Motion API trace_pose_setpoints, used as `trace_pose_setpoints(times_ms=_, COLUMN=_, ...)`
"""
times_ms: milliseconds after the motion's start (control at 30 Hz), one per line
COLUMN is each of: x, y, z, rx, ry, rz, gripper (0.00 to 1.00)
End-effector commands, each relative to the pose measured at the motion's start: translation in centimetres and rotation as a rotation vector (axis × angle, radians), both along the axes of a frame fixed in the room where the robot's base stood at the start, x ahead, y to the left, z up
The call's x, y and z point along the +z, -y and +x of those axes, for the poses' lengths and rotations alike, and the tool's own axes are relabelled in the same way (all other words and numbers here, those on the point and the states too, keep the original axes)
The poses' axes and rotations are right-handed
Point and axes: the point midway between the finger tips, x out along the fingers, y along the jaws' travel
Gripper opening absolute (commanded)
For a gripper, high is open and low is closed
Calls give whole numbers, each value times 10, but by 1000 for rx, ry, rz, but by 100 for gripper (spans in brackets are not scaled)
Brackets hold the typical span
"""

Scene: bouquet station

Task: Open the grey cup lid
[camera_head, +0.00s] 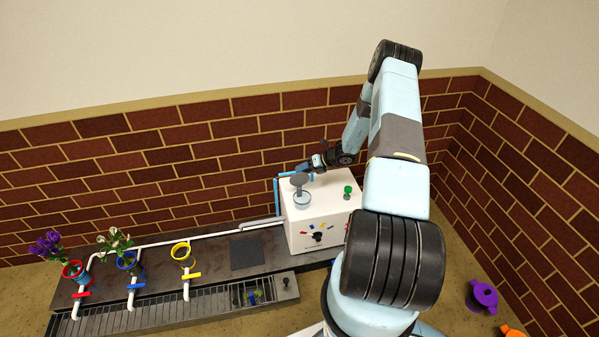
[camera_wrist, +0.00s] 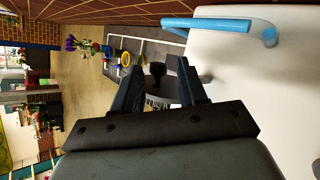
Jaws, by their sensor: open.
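The grey cup lid (camera_head: 299,179) is a round grey disc on top of the white box, just above a clear glass cup (camera_head: 302,200). I cannot tell whether lid and cup touch. My gripper (camera_head: 304,168) is at the box's back left corner, close behind the lid. In the wrist view my gripper (camera_wrist: 160,66) is open. Whether a finger touches the knob is not clear.
The white box (camera_head: 312,228) has a green knob (camera_head: 348,191) on top and a blue pipe (camera_head: 277,200) at its left edge. A dark counter (camera_head: 150,275) with flower holders and white pipes runs left. A purple pot (camera_head: 482,296) stands at right.

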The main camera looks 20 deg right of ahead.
Motion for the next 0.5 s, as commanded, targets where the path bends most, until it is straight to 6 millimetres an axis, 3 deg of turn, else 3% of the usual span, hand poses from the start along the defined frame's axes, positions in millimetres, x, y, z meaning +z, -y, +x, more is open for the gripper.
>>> trace_pose_setpoints(times_ms=200, x=27, y=30, z=-21, rx=-3, ry=0, rz=-2, gripper=42)
trace_pose_setpoints(times_ms=500, x=54, y=59, z=-43, rx=-1, ry=0, rz=-1, gripper=42)
